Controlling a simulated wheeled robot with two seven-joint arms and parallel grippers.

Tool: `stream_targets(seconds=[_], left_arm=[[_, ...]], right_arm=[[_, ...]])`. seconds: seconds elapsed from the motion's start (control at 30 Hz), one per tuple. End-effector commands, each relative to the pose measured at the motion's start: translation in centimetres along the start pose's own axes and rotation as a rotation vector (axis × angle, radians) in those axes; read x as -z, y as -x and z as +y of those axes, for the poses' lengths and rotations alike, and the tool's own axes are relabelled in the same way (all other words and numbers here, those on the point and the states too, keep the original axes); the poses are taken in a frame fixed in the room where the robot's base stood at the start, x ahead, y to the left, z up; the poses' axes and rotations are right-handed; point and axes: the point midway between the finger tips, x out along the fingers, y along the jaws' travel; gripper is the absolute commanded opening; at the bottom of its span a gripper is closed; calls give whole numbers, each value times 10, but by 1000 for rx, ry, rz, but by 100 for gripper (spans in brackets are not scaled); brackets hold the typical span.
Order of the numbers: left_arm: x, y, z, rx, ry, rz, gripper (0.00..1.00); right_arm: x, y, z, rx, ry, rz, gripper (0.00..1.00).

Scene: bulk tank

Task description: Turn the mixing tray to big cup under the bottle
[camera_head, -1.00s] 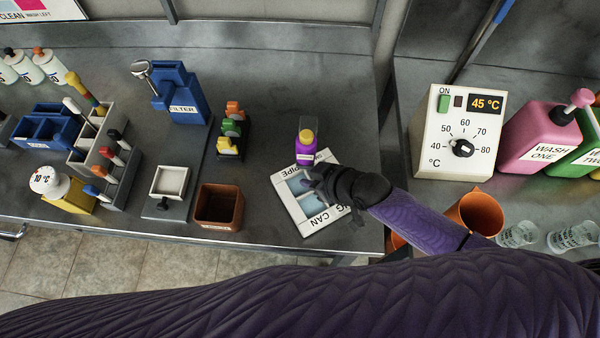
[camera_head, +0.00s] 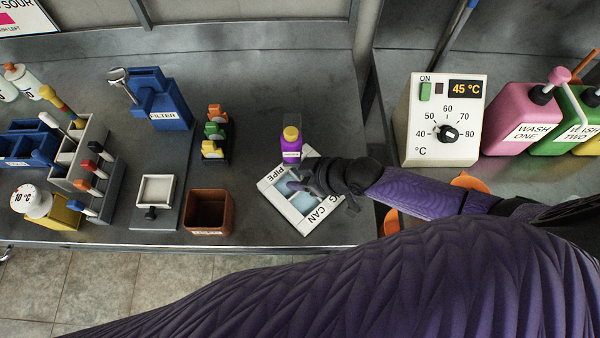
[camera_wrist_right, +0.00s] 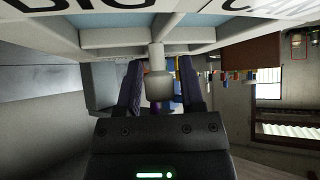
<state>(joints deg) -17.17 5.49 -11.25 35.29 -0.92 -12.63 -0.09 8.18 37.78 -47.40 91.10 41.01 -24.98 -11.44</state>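The mixing tray (camera_head: 274,186) is a white square frame with pale blue compartments, lying askew on the bench near its front edge. Its rim reads "PIPE" on the upper left side and partly hidden words ending in "CAN" on the lower right side. A small purple bottle (camera_head: 291,157) with a yellow cap stands just behind the tray's upper edge. My left gripper is out of view.
A brown square pot (camera_head: 208,211) and a white dish on a grey stand (camera_head: 156,190) are left of the tray. A dial box (camera_head: 440,120) and pink jug (camera_head: 519,120) stand on the right bench.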

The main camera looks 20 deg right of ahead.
Motion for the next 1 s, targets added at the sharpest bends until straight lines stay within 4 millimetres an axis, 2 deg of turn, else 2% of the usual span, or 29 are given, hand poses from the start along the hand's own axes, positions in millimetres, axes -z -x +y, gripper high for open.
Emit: stream_targets(seconds=[0.37,0.47,0.7,0.8,1.0], left_arm=[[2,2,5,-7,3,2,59],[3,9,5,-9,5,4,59],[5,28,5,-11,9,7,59],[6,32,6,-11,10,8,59],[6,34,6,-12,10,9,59]], right_arm=[[0,4,0,0,0,-1,63],[1,19,0,0,-1,-2,63],[2,74,0,0,2,-3,63],[1,90,0,-1,1,-2,63],[0,100,0,1,0,-1,63]])
